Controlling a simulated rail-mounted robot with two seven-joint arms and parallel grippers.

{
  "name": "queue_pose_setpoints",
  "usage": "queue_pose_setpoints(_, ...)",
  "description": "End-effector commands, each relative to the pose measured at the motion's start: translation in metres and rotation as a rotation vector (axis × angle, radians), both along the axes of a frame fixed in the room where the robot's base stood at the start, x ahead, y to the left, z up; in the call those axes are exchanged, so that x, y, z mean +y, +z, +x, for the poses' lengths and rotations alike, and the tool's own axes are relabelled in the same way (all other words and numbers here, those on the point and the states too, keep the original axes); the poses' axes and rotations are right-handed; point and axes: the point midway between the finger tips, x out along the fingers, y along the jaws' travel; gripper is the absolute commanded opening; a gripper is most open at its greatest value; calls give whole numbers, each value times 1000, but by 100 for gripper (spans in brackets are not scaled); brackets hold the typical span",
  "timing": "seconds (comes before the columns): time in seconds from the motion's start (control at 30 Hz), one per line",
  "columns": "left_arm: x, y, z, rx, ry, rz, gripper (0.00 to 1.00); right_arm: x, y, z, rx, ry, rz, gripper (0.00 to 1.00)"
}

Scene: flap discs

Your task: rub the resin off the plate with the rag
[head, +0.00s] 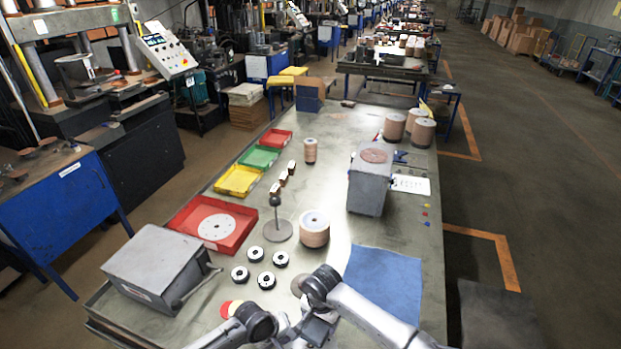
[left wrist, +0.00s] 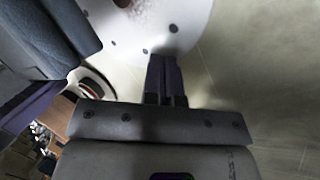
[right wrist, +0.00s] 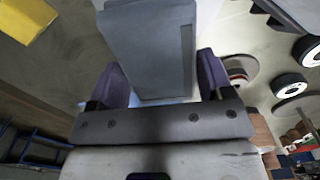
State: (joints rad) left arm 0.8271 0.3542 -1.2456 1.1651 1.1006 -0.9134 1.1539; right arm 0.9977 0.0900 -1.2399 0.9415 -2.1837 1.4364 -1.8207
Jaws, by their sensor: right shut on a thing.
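The plate (left wrist: 195,20) is a pale disc with small holes. A brown resin patch (left wrist: 125,3) shows at the top edge of the left wrist view. My left gripper (left wrist: 162,60) has its fingers together, with their tips at the plate's rim. My right gripper (right wrist: 160,65) is shut on a thick, folded grey-blue rag (right wrist: 150,35). The rag also shows at the left of the left wrist view (left wrist: 45,40), beside and over the plate; whether it touches cannot be told. In the head view my arms hide both gripper tips and the plate.
Several black-and-white discs (head: 267,280) and a post on a round base (head: 278,230) stand ahead. A grey box (head: 155,268) and a red tray (head: 180,219) are at the left. A blue mat (head: 383,285) lies clear at the right.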

Motion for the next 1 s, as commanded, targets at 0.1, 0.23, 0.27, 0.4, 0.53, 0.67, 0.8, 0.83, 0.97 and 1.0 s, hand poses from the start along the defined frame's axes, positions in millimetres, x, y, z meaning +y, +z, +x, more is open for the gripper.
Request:
queue_pose_setpoints(0.1, 0, -1, 0, 1, 0, 0, 0, 0, 0, 0, 0, 1, 0, 46)
queue_pose_setpoints(0.23, 0, -1, 0, 1, 0, 0, 0, 0, 0, 0, 0, 1, 0, 46)
queue_pose_setpoints(0.27, 0, -1, 0, 1, 0, 0, 0, 0, 0, 0, 0, 1, 0, 46)
queue_pose_setpoints(0.4, 0, -1, -1, 1, 0, 0, 0, 0, 0, 0, 0, 1, 0, 46)
queue_pose_setpoints(0.53, 0, -1, -1, 1, 0, 0, 0, 0, -1, 0, 0, 1, 0, 46)
queue_pose_setpoints(0.67, 0, -1, -1, 1, 0, 0, 0, 0, -3, 0, 1, 1, -1, 46)
queue_pose_setpoints(0.8, 0, -1, -1, 1, 0, 0, 0, 1, -7, 0, 1, 1, 0, 46)
queue_pose_setpoints(0.83, 0, -1, -1, 1, 0, 0, 0, 1, -8, 0, 1, 1, 0, 46)
queue_pose_setpoints(0.97, 0, -1, -1, 1, 0, 0, 0, 1, -11, 0, 1, 1, 1, 46)
queue_pose_setpoints(1.0, 0, -1, -1, 1, 0, 0, 0, 1, -12, 0, 1, 1, 1, 46)
